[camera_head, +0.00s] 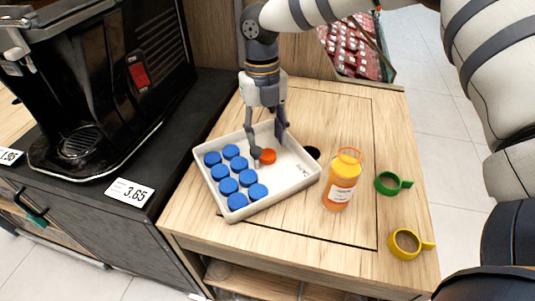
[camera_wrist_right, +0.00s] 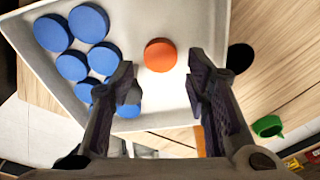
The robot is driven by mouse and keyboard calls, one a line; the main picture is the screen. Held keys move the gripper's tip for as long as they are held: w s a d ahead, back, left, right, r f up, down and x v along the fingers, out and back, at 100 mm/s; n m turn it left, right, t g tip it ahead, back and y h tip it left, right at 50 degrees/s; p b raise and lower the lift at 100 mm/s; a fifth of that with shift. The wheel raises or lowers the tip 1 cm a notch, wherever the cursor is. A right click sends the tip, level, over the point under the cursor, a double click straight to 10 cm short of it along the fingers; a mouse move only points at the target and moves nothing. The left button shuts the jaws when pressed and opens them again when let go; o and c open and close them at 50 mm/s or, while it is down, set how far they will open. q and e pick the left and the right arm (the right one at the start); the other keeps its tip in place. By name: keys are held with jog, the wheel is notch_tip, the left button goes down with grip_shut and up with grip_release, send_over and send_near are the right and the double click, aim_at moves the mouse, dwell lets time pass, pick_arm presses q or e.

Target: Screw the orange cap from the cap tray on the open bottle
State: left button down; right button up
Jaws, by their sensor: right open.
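The orange cap (camera_head: 267,156) lies in the white cap tray (camera_head: 287,190), apart from several blue caps (camera_head: 229,186) on the tray's left side. The open bottle (camera_head: 341,180), orange with a white label, stands upright on the wooden table right of the tray. My right gripper (camera_head: 268,147) points down over the tray at the orange cap. In the right wrist view the gripper (camera_wrist_right: 162,82) is open, and the orange cap (camera_wrist_right: 160,55) shows just beyond the gap between its fingers, not held. I do not see my left gripper.
A dark hole (camera_head: 313,152) is in the tabletop behind the bottle. A black coffee machine (camera_head: 110,80) stands on the counter at left. The table front is clear.

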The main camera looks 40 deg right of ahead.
aim_at(267, 154)
jog(key=f, duration=0.4)
jog(key=shift+s, duration=0.35)
jog(key=c, duration=0.4)
jog(key=shift+c, duration=0.3)
